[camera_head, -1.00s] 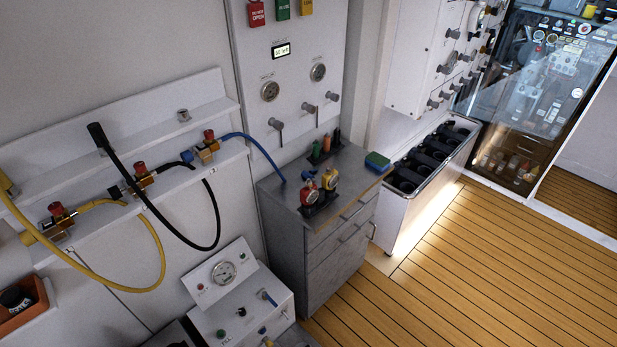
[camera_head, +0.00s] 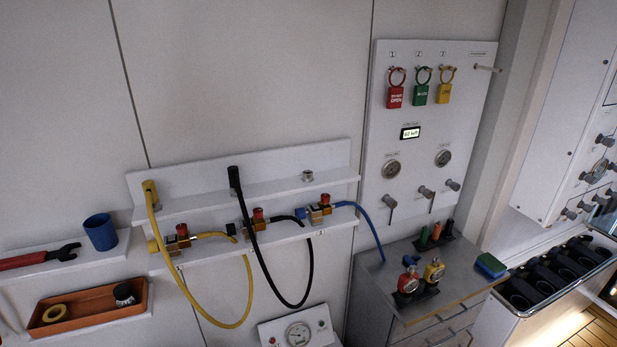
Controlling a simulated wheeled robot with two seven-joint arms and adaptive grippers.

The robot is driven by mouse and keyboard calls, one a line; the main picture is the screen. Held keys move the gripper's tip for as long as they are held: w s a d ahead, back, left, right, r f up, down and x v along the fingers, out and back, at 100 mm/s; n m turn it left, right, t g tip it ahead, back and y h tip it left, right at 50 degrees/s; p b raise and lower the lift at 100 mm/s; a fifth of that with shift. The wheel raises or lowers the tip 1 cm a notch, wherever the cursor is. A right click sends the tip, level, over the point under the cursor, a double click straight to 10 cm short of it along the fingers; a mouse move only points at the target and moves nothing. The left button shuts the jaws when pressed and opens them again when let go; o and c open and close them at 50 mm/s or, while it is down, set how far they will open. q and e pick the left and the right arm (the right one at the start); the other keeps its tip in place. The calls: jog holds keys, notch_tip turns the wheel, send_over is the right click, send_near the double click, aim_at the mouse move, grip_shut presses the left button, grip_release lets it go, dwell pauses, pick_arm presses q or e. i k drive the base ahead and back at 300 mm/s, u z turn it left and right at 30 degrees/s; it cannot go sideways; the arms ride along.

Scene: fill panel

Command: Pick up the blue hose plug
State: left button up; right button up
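A blue hose (camera_head: 367,226) runs from a brass fitting (camera_head: 318,212) on the lower wall shelf down to the top of the grey cabinet. Its lower end (camera_head: 382,258) meets the cabinet top near the back left; a plug cannot be clearly made out there. Neither of my grippers is in view.
A yellow hose (camera_head: 158,225) and a black hose (camera_head: 258,240) hang from the upper shelf (camera_head: 270,188), beside a bare metal socket (camera_head: 307,176).

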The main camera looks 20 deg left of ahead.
aim_at(410, 261)
jog(key=z, duration=1.7)
jog(key=i, duration=2.15)
jog(key=u, duration=2.85)
